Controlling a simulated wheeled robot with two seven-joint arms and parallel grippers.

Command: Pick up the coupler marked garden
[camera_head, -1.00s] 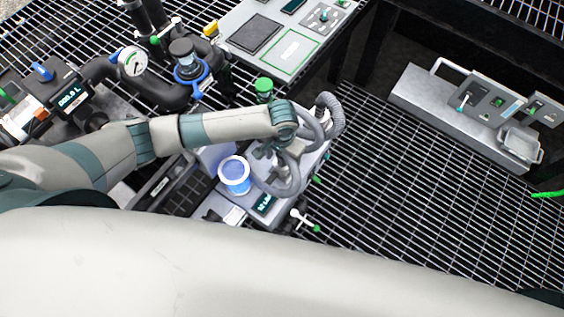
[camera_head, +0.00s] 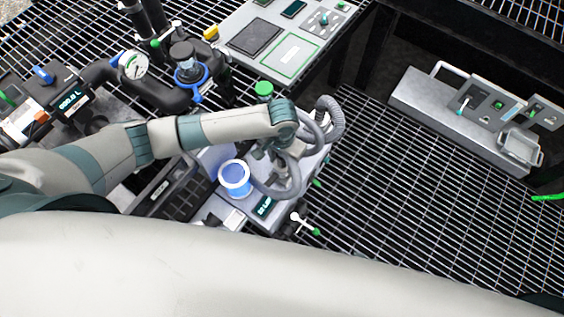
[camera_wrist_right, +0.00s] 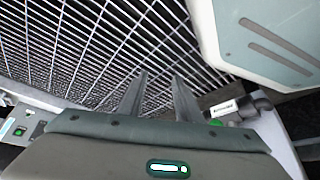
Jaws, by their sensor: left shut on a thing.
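My left gripper (camera_head: 262,151) reaches in from the left, over the grey unit with the hose. It is shut on a small grey part at the hose, mostly hidden by the fingers and wrist; I cannot tell whether this is the garden coupler. The grey ribbed hose (camera_head: 331,112) loops beside and below the gripper. No garden marking is legible. In the right wrist view my right gripper (camera_wrist_right: 159,80) has its two fingers apart, with nothing between them but the grating behind.
A blue-and-white cup (camera_head: 235,177) stands just left of the hose, and a green-capped part (camera_head: 264,88) behind it. A gauge (camera_head: 133,63) and black pipes are at the upper left. A grey control panel (camera_head: 466,120) is at the right.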

